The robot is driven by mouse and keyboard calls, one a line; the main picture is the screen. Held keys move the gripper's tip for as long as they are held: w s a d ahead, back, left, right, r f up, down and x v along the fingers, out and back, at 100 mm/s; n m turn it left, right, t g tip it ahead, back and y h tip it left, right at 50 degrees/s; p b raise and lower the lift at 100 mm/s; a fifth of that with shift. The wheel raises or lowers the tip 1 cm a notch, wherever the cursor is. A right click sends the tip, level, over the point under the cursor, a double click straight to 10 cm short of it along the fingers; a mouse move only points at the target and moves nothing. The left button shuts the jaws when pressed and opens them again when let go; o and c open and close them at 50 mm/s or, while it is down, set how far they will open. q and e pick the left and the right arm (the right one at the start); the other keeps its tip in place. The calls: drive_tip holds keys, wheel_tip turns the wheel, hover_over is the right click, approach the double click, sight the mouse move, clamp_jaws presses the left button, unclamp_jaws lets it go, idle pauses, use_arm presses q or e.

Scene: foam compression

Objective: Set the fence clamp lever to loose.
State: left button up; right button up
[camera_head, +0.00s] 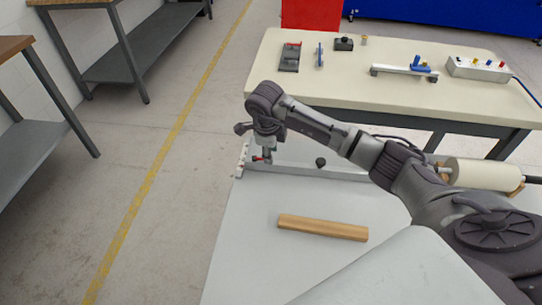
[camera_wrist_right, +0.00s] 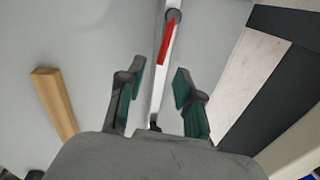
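The fence (camera_head: 300,170) is a pale bar along the back edge of the near white table. Its red clamp lever (camera_head: 257,158) shows at the bar's left end, partly hidden by my right gripper (camera_head: 266,157). In the right wrist view the lever (camera_wrist_right: 167,42) lies nearly along the fence bar, from a dark round pivot. My right gripper (camera_wrist_right: 159,75) is open and empty there, its green-padded fingers on either side of the bar. The lever's red end lies just beyond the fingertips; I see no contact. My left gripper is not in view.
A wooden strip (camera_head: 323,228) lies on the near table (camera_head: 240,260). A black knob (camera_head: 321,162) stands by the fence. A white roll (camera_head: 480,174) is at the right. A cream bench (camera_head: 360,90) behind carries several tools and a switch box (camera_head: 481,68).

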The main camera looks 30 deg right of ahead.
sight(262, 159)
drive_tip(key=shift+w+d+f, duration=0.1)
drive_tip(key=shift+d+f, duration=0.05)
drive_tip(key=shift+f, duration=0.75)
drive_tip(key=shift+w+d+f, duration=0.1)
drive_tip(key=shift+f, duration=0.75)
clamp_jaws()
